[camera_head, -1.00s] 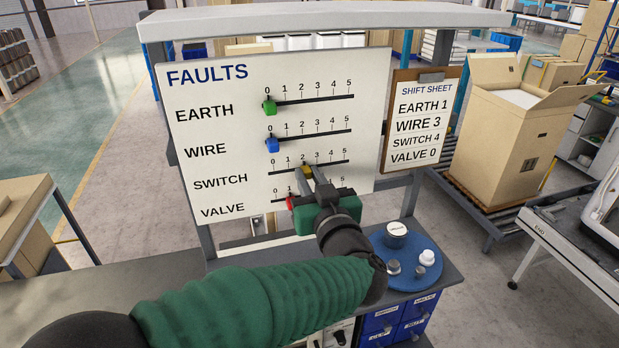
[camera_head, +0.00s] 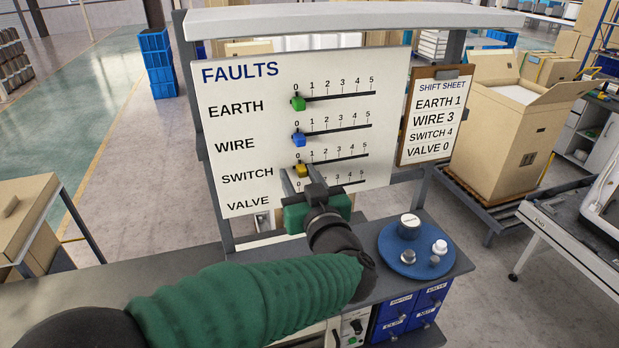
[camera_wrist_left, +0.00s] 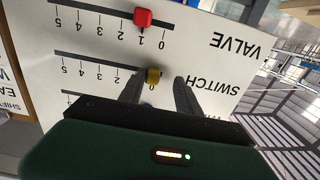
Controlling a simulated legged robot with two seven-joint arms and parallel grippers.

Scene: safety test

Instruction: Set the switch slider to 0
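The white FAULTS board (camera_head: 238,88) faces me with several horizontal sliders. The yellow SWITCH slider (camera_head: 301,171) sits at the left end of its slot, at the 0 mark. It also shows at 0 in the left wrist view (camera_wrist_left: 153,75). My left gripper (camera_head: 297,177) is at the SWITCH row. Its two fingers are spread apart on either side of the yellow knob, with a gap visible in the left wrist view; I cannot tell whether one finger touches it. My right gripper is not in view.
The green EARTH slider (camera_head: 298,103) and blue WIRE slider (camera_head: 298,139) are at 0. The red VALVE slider (camera_wrist_left: 143,18) is near 1, just beside the SWITCH row. A clipboard (camera_head: 431,112) hangs at the right. A blue disc with knobs (camera_head: 389,259) lies on the bench.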

